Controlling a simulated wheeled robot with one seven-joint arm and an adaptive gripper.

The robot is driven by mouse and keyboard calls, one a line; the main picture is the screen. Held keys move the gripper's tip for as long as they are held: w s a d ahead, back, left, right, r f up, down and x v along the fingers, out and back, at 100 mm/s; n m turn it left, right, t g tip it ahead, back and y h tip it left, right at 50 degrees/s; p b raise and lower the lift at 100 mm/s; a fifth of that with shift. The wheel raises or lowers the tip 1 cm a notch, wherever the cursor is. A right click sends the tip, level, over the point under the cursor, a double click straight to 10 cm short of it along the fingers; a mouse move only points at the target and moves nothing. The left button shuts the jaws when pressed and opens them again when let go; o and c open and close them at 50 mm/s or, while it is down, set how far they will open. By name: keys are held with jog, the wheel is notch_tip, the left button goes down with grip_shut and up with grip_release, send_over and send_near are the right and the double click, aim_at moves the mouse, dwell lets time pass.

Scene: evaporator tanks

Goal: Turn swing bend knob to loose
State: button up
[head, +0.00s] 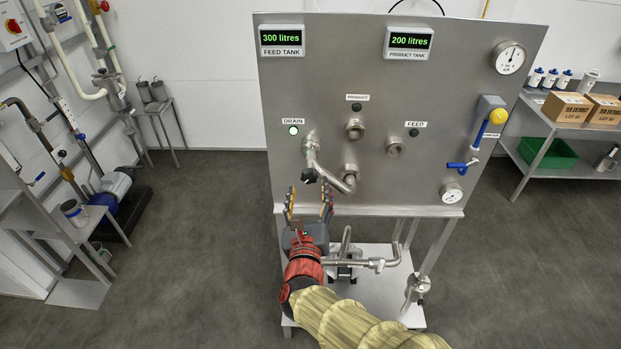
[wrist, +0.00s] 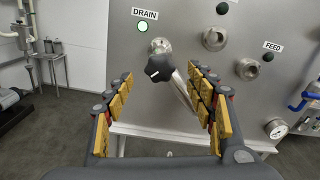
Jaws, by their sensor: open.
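The swing bend is a bent steel pipe (head: 331,176) on the grey panel, running from the port under the DRAIN label to the lower middle port. Its knob (head: 309,176) is small and black and sits at the bend's left end. In the wrist view the black knob (wrist: 159,68) lies ahead, between and beyond my fingertips. My gripper (head: 309,191) is open and empty, just below and in front of the knob. In the wrist view the fingers of my gripper (wrist: 160,78) stand wide apart. I see no contact with the knob.
A lit drain lamp (head: 293,130) is above left of the bend. PRODUCT (head: 354,129) and FEED (head: 394,146) ports are at right. A blue-handled valve (head: 462,165) and gauge (head: 452,193) stand further right. Pipework and a steel shelf (head: 385,290) lie below the panel.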

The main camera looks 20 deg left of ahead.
aim_at(309, 180)
jog(key=shift+x, duration=2.8)
jog(key=shift+s, duration=0.1)
jog(key=shift+c, duration=1.4)
jog(key=shift+b, duration=0.3)
jog(key=c, duration=0.9)
